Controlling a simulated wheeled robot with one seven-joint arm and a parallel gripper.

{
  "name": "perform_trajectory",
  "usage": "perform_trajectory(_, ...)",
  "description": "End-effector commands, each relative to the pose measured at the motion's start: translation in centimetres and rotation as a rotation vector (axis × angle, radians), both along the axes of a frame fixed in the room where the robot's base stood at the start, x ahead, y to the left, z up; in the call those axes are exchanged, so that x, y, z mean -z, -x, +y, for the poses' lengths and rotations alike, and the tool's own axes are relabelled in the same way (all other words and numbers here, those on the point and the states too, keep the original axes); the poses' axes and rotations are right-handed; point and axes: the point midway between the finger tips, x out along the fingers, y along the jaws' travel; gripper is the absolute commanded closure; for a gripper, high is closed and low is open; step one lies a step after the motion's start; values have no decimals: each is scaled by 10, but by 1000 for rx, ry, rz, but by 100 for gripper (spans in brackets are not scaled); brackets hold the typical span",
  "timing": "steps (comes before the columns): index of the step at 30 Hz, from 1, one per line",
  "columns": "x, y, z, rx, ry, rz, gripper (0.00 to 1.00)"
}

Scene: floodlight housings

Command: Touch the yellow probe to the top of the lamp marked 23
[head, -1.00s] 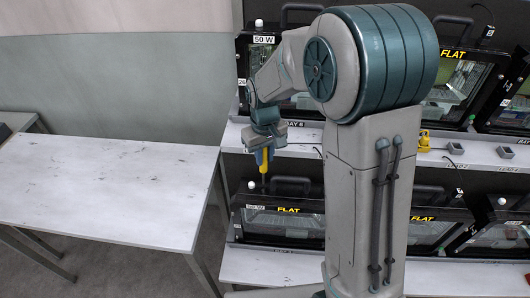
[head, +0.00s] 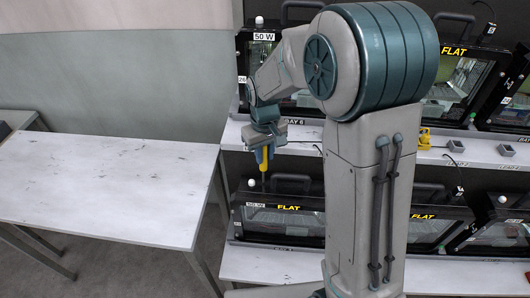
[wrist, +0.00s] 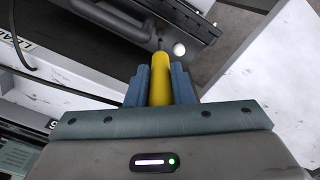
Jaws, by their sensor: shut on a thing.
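My gripper (head: 264,152) is shut on the yellow probe (head: 264,163), which points downward. In the wrist view the probe (wrist: 160,78) sits between the two blue fingers of my gripper (wrist: 160,88), its thin dark tip beyond them. Below it is a black lamp housing (head: 308,217) on the lower shelf, labelled FLAT, with a white ball on its top left corner (head: 252,184). In the wrist view the tip is close beside this white ball (wrist: 179,50), over the dark housing (wrist: 195,28). I cannot tell whether the tip touches it. No marking 23 is legible.
Another lamp (head: 432,214) marked FLAT stands to the right on the lower shelf. More lamps stand on the upper shelf (head: 232,136), whose edge is close to my gripper. A yellow object (head: 424,139) lies on that shelf. A white table (head: 110,190) at left is bare.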

Motion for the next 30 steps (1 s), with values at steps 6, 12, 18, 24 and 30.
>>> perform_trajectory(6,3,0,0,0,0,0,100)
perform_trajectory(12,6,0,0,0,0,0,100)
perform_trajectory(18,6,0,0,0,0,0,100)
perform_trajectory(24,7,0,0,0,0,0,100)
perform_trajectory(30,7,0,0,0,0,0,100)
